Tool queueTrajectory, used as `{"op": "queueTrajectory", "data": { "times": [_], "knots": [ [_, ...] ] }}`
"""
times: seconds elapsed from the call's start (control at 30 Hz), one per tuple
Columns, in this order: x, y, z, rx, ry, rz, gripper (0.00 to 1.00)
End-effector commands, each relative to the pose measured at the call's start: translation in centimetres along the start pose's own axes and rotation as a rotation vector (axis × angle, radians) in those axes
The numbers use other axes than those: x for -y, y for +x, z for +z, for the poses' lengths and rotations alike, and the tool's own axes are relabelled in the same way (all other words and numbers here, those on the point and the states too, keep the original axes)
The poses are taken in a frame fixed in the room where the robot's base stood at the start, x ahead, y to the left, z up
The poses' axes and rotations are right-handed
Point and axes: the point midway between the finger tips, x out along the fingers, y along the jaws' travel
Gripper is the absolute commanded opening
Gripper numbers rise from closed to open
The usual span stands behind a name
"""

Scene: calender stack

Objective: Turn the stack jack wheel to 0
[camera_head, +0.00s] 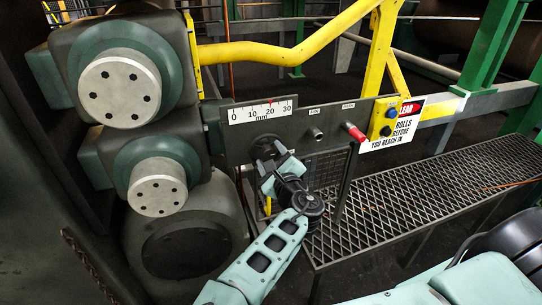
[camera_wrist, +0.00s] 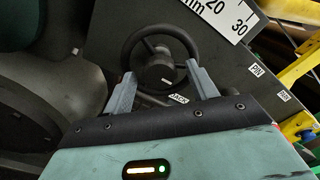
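The stack jack wheel (camera_wrist: 158,27) is a black handwheel with spokes and a round hub, below a white millimetre scale (camera_head: 262,111). The scale is marked 0, 10, 20 and 30, and its red pointer stands about at 20. In the head view the wheel (camera_head: 264,148) is partly hidden by my gripper (camera_head: 268,168). In the wrist view my gripper (camera_wrist: 160,70) is open, with one grey finger at each side of the wheel's lower rim. I cannot tell whether the fingers touch the rim. A JACK label shows between them.
Two large rolls with bolted end caps (camera_head: 120,88) (camera_head: 157,187) stand left of the panel. A yellow button box (camera_head: 384,117) and warning sign (camera_head: 407,125) are right. A grated walkway (camera_head: 430,195) lies below.

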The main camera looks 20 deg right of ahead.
Motion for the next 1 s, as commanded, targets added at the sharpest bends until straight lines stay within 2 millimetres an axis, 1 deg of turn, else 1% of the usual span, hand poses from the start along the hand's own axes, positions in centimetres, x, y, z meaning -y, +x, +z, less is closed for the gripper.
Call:
{"op": "queueTrajectory", "data": {
  "times": [0.03, 0.07, 0.1, 0.17, 0.2, 0.47, 0.63, 0.77, 1.0],
  "knots": [
    [0.01, 0.00, 0.00, 0.000, 0.000, 0.000, 0.52],
    [0.01, 0.00, 0.00, 0.000, 0.000, 0.000, 0.44],
    [0.01, 0.01, 0.00, 0.000, 0.000, 0.000, 0.33],
    [0.01, 0.01, 0.00, 0.000, 0.000, 0.000, 0.16],
    [0.00, 0.01, 0.00, 0.000, 0.000, 0.000, 0.13],
    [-0.03, 0.01, -0.04, 0.000, 0.017, 0.000, 0.13],
    [-0.10, 0.00, -0.10, 0.000, 0.078, 0.000, 0.13],
    [-0.14, -0.01, -0.13, 0.000, 0.160, -0.001, 0.13],
    [-0.23, -0.01, -0.12, 0.000, 0.375, 0.000, 0.13]
  ]
}}
